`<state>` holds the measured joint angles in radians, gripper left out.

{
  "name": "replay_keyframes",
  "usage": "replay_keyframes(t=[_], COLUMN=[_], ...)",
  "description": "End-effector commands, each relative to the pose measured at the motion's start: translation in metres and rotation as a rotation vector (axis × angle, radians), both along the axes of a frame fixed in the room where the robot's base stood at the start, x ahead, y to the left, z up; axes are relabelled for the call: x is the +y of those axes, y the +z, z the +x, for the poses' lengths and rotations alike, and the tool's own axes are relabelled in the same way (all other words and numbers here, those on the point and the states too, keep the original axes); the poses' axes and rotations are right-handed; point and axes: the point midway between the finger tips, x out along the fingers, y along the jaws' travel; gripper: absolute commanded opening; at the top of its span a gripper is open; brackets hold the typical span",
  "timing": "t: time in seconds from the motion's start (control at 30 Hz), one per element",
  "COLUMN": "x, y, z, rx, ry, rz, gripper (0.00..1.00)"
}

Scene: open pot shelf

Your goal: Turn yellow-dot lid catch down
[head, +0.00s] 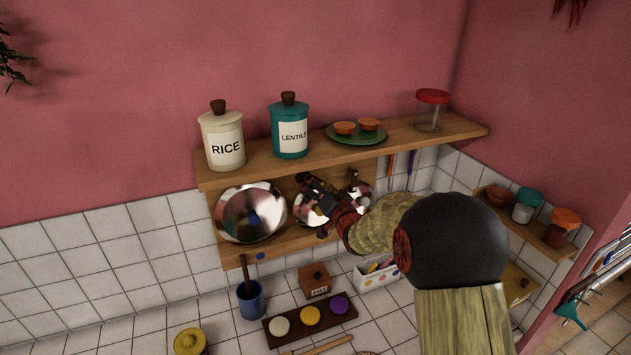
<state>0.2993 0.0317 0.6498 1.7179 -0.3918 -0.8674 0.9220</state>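A blue dot (260,256) marks the rack's lower edge below the left lid. I see no yellow dot or its catch; my arm covers part of the rack's right side. My gripper (306,182) is in front of the right lid, pointing up and left. It is small and dark here, so its finger opening and any contact are unclear.
The upper shelf (268,165) holds a rice canister (222,138), lentils canister (289,128), green plate (352,139) and red-lidded jar (431,112). Below stand a blue cup (251,302), salt box (314,283) and tray (290,329). A side shelf (535,232) with jars is right.

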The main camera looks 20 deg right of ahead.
Motion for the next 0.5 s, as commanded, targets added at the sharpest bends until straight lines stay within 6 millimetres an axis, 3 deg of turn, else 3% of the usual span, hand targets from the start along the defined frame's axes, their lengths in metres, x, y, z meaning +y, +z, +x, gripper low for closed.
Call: replay_keyframes(t=[0.3,0.5], x=[-0.001,0.0], y=[0.0,0.0], z=[-0.064,-0.092], rx=[-0.001,-0.001], ry=[-0.002,-0.001], rz=[0.0,0.0], gripper=[0.84,0.84])
